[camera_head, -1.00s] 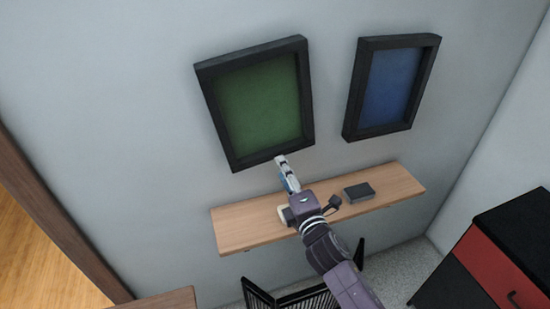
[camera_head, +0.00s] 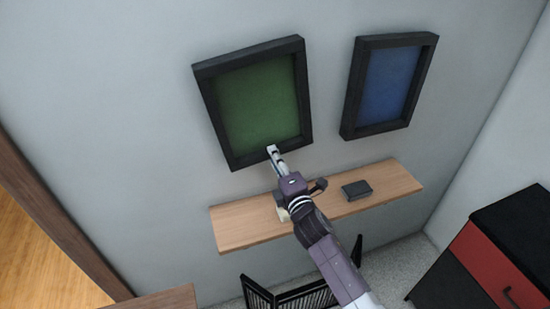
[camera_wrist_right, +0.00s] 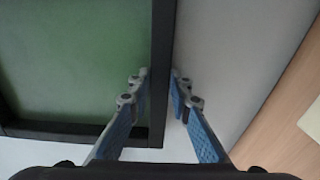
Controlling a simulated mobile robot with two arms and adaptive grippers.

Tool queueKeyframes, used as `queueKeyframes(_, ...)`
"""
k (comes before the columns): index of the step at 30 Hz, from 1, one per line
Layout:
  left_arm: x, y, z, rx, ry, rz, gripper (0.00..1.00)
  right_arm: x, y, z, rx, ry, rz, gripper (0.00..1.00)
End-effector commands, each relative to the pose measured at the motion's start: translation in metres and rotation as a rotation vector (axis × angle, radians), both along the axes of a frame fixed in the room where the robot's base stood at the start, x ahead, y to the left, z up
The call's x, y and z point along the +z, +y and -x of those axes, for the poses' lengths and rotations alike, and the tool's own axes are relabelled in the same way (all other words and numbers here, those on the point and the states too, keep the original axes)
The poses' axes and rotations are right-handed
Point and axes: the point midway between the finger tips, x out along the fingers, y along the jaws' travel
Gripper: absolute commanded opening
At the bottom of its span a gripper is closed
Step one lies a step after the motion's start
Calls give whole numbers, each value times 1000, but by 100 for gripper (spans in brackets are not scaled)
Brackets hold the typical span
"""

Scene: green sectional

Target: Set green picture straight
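The green picture (camera_head: 258,105) in a black frame hangs on the wall in the head view. Its top edge slopes up to the right more steeply than that of the blue picture beside it. My right gripper (camera_head: 272,150) is at its lower frame bar. In the right wrist view, the fingers (camera_wrist_right: 159,75) are apart, one on either side of a black bar of the frame (camera_wrist_right: 161,50); green canvas (camera_wrist_right: 70,55) is on the left. I cannot tell whether the pads touch the bar. My left gripper is not in view.
A blue picture (camera_head: 390,82) hangs to the right. A wooden shelf (camera_head: 245,222) below holds a dark box (camera_head: 356,190) and a pale item partly behind my right arm. A black-and-red cabinet (camera_head: 490,255) stands at lower right; a black rack (camera_head: 300,298) stands below the shelf.

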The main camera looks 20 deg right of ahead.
Motion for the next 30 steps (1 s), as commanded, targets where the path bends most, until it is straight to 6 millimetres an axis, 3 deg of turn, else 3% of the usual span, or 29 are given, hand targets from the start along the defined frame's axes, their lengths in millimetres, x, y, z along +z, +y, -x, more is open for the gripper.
queueKeyframes(4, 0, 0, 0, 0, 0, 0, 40, 0, 0, 0, 0, 0, 0, 0)
queueKeyframes(13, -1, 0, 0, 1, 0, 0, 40, -1, 2, 0, 0, 1, -6, 0)
queueKeyframes(22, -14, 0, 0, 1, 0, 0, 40, -6, 40, 1, 0, 5, -144, 0)
queueKeyframes(30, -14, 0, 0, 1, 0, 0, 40, -5, 44, 2, 0, 7, -160, 0)
